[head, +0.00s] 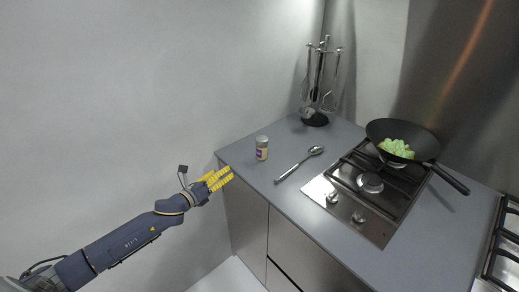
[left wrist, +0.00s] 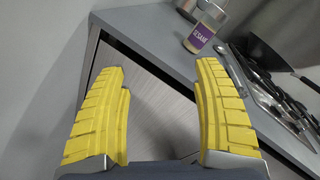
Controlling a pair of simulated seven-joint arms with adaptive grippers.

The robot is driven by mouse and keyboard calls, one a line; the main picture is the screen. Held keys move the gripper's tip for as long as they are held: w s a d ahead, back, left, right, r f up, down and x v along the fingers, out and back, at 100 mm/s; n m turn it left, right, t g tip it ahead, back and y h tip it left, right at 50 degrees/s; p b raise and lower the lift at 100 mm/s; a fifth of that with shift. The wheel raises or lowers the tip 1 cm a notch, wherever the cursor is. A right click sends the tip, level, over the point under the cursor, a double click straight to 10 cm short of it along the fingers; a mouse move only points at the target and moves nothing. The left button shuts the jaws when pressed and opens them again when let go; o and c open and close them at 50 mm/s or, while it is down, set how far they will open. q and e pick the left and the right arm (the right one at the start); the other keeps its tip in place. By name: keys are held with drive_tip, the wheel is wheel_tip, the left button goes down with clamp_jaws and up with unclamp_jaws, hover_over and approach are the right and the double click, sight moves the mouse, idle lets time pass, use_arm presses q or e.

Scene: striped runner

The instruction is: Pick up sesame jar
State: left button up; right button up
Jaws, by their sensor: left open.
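The sesame jar (head: 262,148) stands upright on the grey counter near its left corner. It is a small clear jar with pale contents and a purple label, which reads "SESAME" in the left wrist view (left wrist: 204,31). My left gripper (head: 229,173) has yellow fingers and is left of the jar, off the counter's left edge. In the left wrist view its fingers (left wrist: 162,75) are spread wide with nothing between them, and the jar is beyond them, up and to the right. My right gripper is in neither view.
A spoon (head: 299,164) lies right of the jar on the counter (head: 300,210). A gas hob (head: 352,218) carries a black wok (head: 430,147) with green and yellow food. A utensil stand (head: 314,119) is at the back. The counter's left edge is close to my left gripper.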

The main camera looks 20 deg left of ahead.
sight(258, 149)
use_arm(q)
drive_tip(key=s+d+r+m+h, duration=0.2)
drive_tip(key=d+r+m, duration=0.3)
drive_tip(key=m, duration=0.1)
drive_tip(key=w+d, duration=0.2)
drive_tip(key=w, duration=0.3)
drive_tip(key=w+d+m, duration=0.1)
drive_tip(key=w+d, duration=0.1)
drive_tip(key=w, duration=0.3)
drive_tip(key=w+d+m, duration=0.1)
drive_tip(key=w+d, duration=0.1)
drive_tip(key=w, duration=0.3)
drive_tip(key=shift+w+d+r, duration=0.25)
drive_tip(key=shift+w+d, duration=0.05)
drive_tip(key=shift+w, duration=0.1)
drive_tip(key=c, duration=1.3)
